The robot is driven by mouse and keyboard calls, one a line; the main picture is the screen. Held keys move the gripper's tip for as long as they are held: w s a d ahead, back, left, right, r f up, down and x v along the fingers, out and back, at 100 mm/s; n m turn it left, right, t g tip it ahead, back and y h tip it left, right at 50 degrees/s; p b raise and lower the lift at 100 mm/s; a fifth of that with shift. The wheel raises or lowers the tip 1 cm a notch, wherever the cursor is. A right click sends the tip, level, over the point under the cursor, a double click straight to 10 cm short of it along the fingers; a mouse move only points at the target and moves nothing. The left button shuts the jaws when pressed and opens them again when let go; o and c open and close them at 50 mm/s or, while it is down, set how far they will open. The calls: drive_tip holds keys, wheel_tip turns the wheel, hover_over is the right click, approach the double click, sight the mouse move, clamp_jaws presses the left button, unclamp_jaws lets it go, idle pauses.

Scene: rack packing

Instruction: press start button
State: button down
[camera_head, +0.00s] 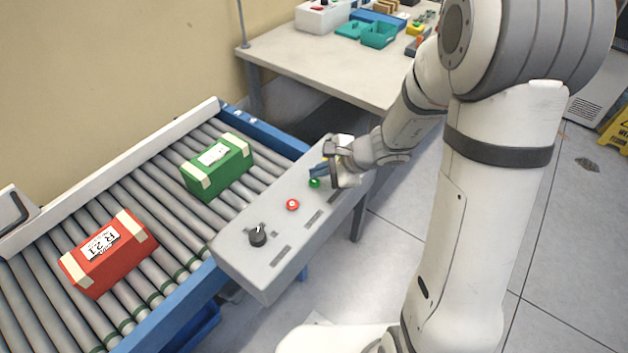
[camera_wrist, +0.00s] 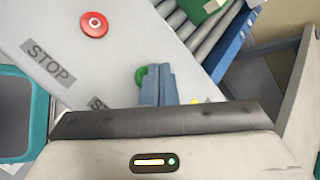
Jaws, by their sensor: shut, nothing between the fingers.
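The green start button (camera_head: 314,183) is on the grey control panel (camera_head: 232,244), near the panel's far end. It also shows in the wrist view (camera_wrist: 140,75), partly hidden behind my fingertips. My gripper (camera_head: 318,171) is shut and empty, with its blue fingers at the green button. In the wrist view the closed fingers (camera_wrist: 157,82) overlap the button's right side. I cannot tell whether they touch it.
A red stop button (camera_head: 292,205) and a black knob (camera_head: 257,237) are on the same panel. A roller conveyor beside it carries a green box (camera_head: 217,167) and a red box (camera_head: 108,252). A table (camera_head: 320,58) with bins stands behind.

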sight(319, 183)
drive_tip(key=shift+f, duration=0.2)
idle(0.5)
drive_tip(key=shift+f+b, duration=0.3)
drive_tip(key=shift+b, duration=0.4)
drive_tip(key=shift+f+b, duration=0.35)
drive_tip(key=shift+b, duration=0.15)
drive_tip(key=shift+r, duration=0.1)
idle(0.5)
drive_tip(key=shift+r+p, duration=0.55)
drive_tip(key=shift+r, duration=0.2)
drive_tip(key=shift+r+p, duration=1.75)
drive_tip(key=shift+r, duration=0.75)
